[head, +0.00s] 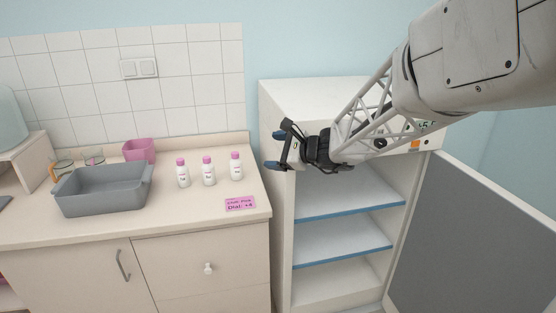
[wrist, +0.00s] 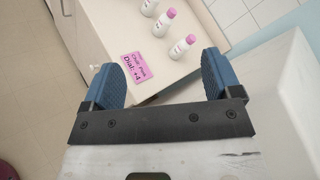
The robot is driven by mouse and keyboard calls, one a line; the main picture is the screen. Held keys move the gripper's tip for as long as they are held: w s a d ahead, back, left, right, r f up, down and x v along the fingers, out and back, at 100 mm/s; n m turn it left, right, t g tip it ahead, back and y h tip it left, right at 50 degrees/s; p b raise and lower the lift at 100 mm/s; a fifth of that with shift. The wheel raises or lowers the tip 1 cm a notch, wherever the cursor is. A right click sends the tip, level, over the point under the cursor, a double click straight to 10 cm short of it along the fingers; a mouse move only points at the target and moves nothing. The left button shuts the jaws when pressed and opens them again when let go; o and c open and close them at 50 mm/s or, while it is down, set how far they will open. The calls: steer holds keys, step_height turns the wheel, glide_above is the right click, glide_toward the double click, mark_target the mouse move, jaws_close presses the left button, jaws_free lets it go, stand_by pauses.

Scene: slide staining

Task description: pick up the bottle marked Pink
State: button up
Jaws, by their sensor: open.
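Three white bottles with pink caps stand upright in a row on the counter in the head view: a left bottle (head: 183,174), a middle bottle (head: 208,172) and a right bottle (head: 236,167). Their labels are too small to read, so I cannot tell which is marked Pink. All or part of the three also show at the top of the wrist view, the closest one (wrist: 182,46) between my fingers' lines. My gripper (head: 276,150) is open and empty, right of the bottles and in front of the cabinet. Its two blue fingers (wrist: 165,82) are spread apart in the wrist view.
A pink note (head: 240,204) reading "Dial: +4" lies near the counter's front right edge. A grey basin (head: 75,203), a pink container (head: 139,151) and glass cups stand left of the bottles. An open white cabinet (head: 283,100) with shelves and a swung-out door stands right.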

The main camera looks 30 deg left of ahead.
steer(key=a+f+m+y, duration=0.2)
steer(key=a+f+m, duration=0.1)
steer(key=a, duration=0.7)
steer(key=m+t, duration=0.5)
steer(key=m, duration=0.3)
glide_toward(185, 176)
steer(key=a, duration=0.1)
steer(key=w+a, duration=0.1)
steer(key=a+r, duration=0.1)
steer(key=shift+w+a+y, duration=0.1)
steer(key=shift+w+y, duration=0.1)
steer(key=shift+y, duration=0.1)
steer(key=shift+a+f+m, duration=0.3)
steer(key=shift+a+f, duration=0.2)
steer(key=shift+f, duration=0.05)
steer(key=shift+x, duration=1.25)
steer(key=shift+w+a, duration=0.1)
steer(key=shift+a, duration=0.1)
steer(key=shift+x, duration=2.4)
steer(key=shift+f, duration=0.1)
steer(key=shift+c, duration=0.5)
